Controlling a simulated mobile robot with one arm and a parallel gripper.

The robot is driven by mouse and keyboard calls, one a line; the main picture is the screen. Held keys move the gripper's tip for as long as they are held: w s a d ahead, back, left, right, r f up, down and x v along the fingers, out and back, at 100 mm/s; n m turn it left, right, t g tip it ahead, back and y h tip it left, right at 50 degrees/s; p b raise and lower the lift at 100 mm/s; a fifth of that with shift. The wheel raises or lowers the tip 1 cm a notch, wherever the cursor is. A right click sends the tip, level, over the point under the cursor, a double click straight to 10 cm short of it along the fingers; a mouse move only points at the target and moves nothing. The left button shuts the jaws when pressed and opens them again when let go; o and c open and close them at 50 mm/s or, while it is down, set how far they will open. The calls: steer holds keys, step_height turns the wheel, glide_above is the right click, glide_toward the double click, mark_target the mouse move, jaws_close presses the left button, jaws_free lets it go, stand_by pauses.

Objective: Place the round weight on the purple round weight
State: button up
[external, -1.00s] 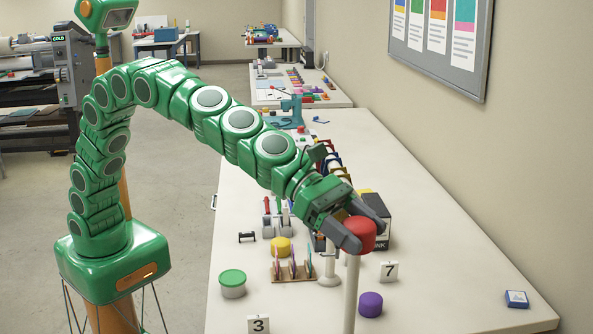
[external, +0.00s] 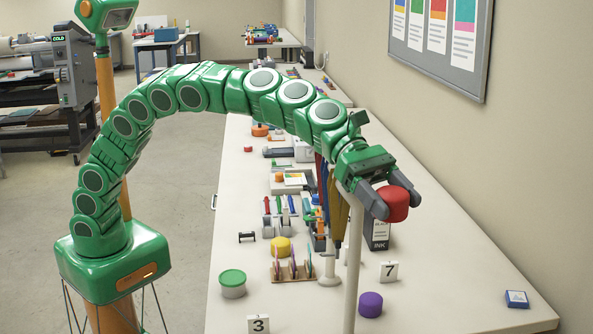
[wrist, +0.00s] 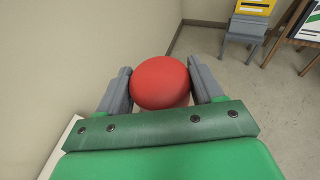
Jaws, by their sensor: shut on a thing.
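My gripper (external: 385,203) is shut on a red round weight (external: 399,204) and holds it in the air above the right part of the table. In the wrist view the red weight (wrist: 160,82) sits between both fingers. The purple round weight (external: 370,304) stands on the table below, near the front, with nothing on top of it. The held weight is well above and slightly to the right of it in the external view.
A white post (external: 353,265) rises just left of the purple weight. Number cards 7 (external: 389,272) and 3 (external: 258,324), a green-lidded pot (external: 233,284), a yellow weight (external: 281,246) and a rack (external: 292,270) stand nearby.

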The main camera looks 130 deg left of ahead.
steer(key=a+r+m+h, duration=0.1)
steer(key=a+m+h, duration=0.1)
steer(key=a, duration=0.3)
steer(key=m+g+h, duration=0.5)
steer(key=m+g, duration=0.1)
glide_above(371, 297)
step_height(371, 297, down, 25)
steer(key=shift+a+f, duration=0.1)
steer(key=shift+f, duration=4.9)
steer(key=shift+f, duration=0.2)
steer(key=o, duration=1.3)
steer(key=shift+r, duration=0.2)
steer(key=v, duration=1.2)
steer(key=shift+s+f, duration=0.1)
steer(key=shift+f, duration=0.15)
